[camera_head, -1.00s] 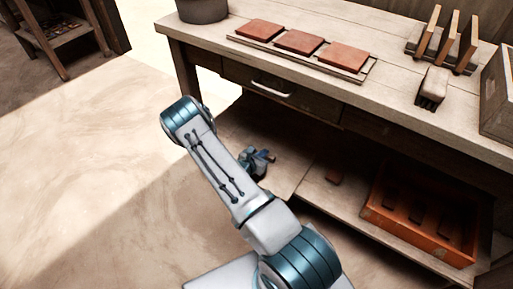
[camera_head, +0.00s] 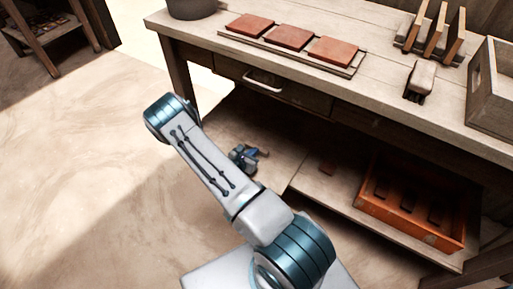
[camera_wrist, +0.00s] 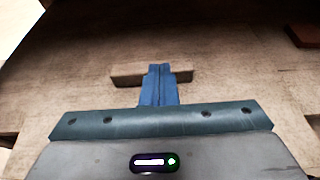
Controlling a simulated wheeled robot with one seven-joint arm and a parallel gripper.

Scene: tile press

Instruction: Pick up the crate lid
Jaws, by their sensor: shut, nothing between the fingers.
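My gripper (camera_head: 250,155) is low at the shelf under the workbench in the head view, partly hidden by my arm. In the wrist view its blue fingers (camera_wrist: 160,70) are shut and empty. They overlap the middle of a short pale wooden bar (camera_wrist: 127,76), which shows on both sides of them. I cannot tell whether they touch it. The bar is on a flat wooden surface (camera_wrist: 90,50). It looks like a handle, but I cannot tell for sure whether this is the crate lid. No lid stands out clearly in the head view.
An orange crate (camera_head: 377,205) with dark pieces inside is on the lower shelf (camera_head: 310,182). A small reddish block (camera_head: 327,168) lies left of it. The bench top (camera_head: 390,100) overhangs the shelf. Clear floor (camera_head: 70,150) lies left.

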